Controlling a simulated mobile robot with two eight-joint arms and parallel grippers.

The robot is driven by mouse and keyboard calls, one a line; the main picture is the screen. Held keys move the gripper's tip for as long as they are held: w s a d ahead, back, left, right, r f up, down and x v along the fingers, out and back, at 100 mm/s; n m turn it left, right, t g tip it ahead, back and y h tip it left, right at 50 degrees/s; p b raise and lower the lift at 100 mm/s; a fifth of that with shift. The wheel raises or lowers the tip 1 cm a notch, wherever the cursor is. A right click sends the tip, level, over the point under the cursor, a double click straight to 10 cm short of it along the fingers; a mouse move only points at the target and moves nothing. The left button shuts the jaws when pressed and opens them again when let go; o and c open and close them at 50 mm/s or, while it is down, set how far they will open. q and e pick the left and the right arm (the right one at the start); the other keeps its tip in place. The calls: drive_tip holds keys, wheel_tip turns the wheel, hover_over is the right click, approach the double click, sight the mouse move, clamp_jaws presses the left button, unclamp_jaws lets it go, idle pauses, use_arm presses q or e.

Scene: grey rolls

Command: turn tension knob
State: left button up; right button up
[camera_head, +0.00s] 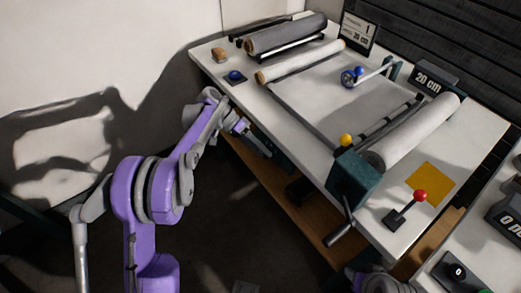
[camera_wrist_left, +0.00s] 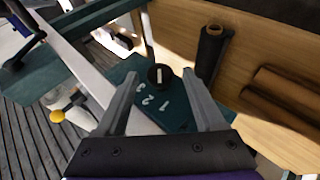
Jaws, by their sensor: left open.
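In the left wrist view a round black knob (camera_wrist_left: 160,77) with a white pointer line sits on a dark green plate (camera_wrist_left: 178,117) marked with white numerals 1, 2 and 3. My left gripper (camera_wrist_left: 161,74) is open, with one finger on each side of the knob in this view. Whether the fingers touch it, I cannot tell. In the head view my left gripper (camera_head: 257,144) is at the near left edge of the white table, beside a dark green part. The knob itself cannot be made out there.
The white table (camera_head: 310,90) carries grey rolls (camera_head: 420,130), a red-knobbed lever (camera_head: 420,196) and a blue button (camera_head: 235,76). A green box with a crank (camera_head: 353,180) overhangs the front edge. Dark and brown rolls (camera_wrist_left: 210,52) lie on the wooden shelf below.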

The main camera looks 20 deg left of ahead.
use_arm(q)
drive_tip(key=p+v, duration=0.1)
drive_tip(key=v, duration=0.9)
drive_tip(key=shift+r+p, duration=0.2)
drive_tip(key=shift+p, duration=0.1)
use_arm(e)
wheel_tip(320, 180, up, 2)
drive_tip(key=shift+r, duration=0.1)
use_arm(q)
drive_tip(key=shift+a, duration=0.15)
drive_tip(key=s+d+r+n+t+y, duration=0.1)
drive_tip(key=s+d+r+n+y, duration=0.15)
drive_tip(key=s+d, duration=0.3)
drive_tip(key=s+f+n+t+y, duration=0.2)
drive_tip(key=s+f+t+y, duration=0.15)
drive_tip(key=s, duration=0.95)
drive_tip(key=s+f+n+t+y, duration=0.15)
drive_tip(key=s+f+y, duration=0.25)
drive_tip(key=s, duration=0.9)
wheel_tip(320, 180, up, 17)
drive_tip(key=w+p, duration=0.2)
drive_tip(key=p, duration=1.3)
drive_tip(key=shift+w+d+t, duration=0.35)
drive_tip(key=shift+t, duration=0.05)
use_arm(e)
wheel_tip(320, 180, up, 17)
drive_tip(key=w, duration=0.2)
drive_tip(key=shift+t, duration=0.4)
